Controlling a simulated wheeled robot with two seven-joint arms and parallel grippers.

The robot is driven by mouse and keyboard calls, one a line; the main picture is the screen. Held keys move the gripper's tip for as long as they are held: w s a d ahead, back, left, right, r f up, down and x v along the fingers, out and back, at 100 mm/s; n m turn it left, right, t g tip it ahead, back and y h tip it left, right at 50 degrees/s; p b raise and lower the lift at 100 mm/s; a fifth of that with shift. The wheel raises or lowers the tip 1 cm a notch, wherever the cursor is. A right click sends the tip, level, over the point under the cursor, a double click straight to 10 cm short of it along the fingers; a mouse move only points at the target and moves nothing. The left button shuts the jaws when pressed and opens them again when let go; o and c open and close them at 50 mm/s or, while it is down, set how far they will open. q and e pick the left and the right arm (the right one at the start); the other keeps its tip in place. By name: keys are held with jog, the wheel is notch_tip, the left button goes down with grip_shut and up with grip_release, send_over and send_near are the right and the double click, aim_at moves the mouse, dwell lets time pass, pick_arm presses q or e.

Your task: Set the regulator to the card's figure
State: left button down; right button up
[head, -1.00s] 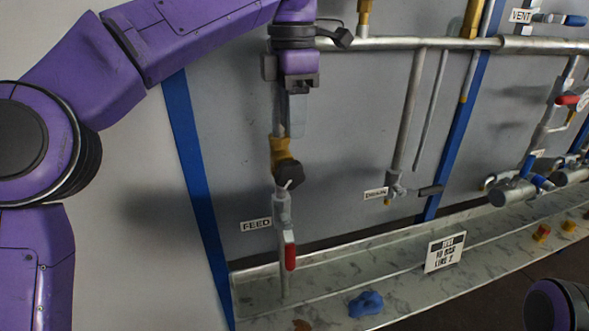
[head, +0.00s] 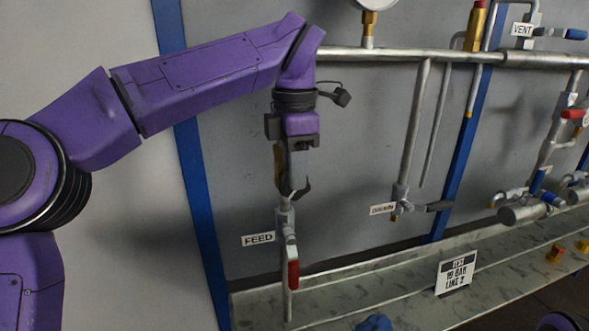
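The white card (head: 456,272) stands on the ledge at lower right; its small print seems to read "TEST 10 BAR LINE 2". The regulator is on the FEED pipe at left; only a strip of its brass body (head: 279,158) shows, and its dark knob is mostly hidden. My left gripper (head: 297,168) points down in front of it. Its fingers are hard to make out, and I cannot tell whether they touch the knob. My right gripper is out of view. A gauge (head: 376,4) is cut off at the top edge, its dial unreadable.
Below the regulator is the FEED valve with a red handle (head: 293,268). The DRAIN valve's dark lever (head: 439,206) is right of centre. A horizontal pipe (head: 430,57) runs across the panel. A blue object (head: 374,324) lies on the ledge (head: 415,300).

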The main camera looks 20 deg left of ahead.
aim_at(280, 182)
pick_arm(q)
jog(key=shift+f, duration=0.15)
jog(key=shift+f+h+b, duration=0.15)
jog(key=shift+h+b, duration=0.15)
jog(key=shift+b, duration=0.4)
jog(key=t+h+b, duration=0.1)
jog(key=h+b, duration=0.1)
jog(key=b, duration=0.3)
jog(key=a+f+t+h+b, duration=0.1)
jog(key=t+h+b, duration=0.1)
jog(key=b, duration=0.3)
jog(key=s+t+h+b, duration=0.1)
jog(key=h+b, duration=0.1)
jog(key=b, duration=0.3)
jog(key=shift+s+a+f+t+h+b, duration=0.1)
jog(key=shift+a+f+t+h+b, duration=0.2)
jog(key=shift+a+f+t+b, duration=0.1)
jog(key=t+h+b, duration=0.2)
jog(key=h+b, duration=0.1)
jog(key=b, duration=0.3)
jog(key=t+h+b, duration=0.2)
jog(key=b, duration=0.5)
jog(key=f+t+h+b, duration=0.1)
jog(key=h+b, duration=0.2)
jog(key=b, duration=0.4)
jog(key=shift+s+a+f+t+h, duration=0.1)
jog(key=shift+s+a+t+h, duration=0.2)
jog(key=shift+a+t, duration=0.1)
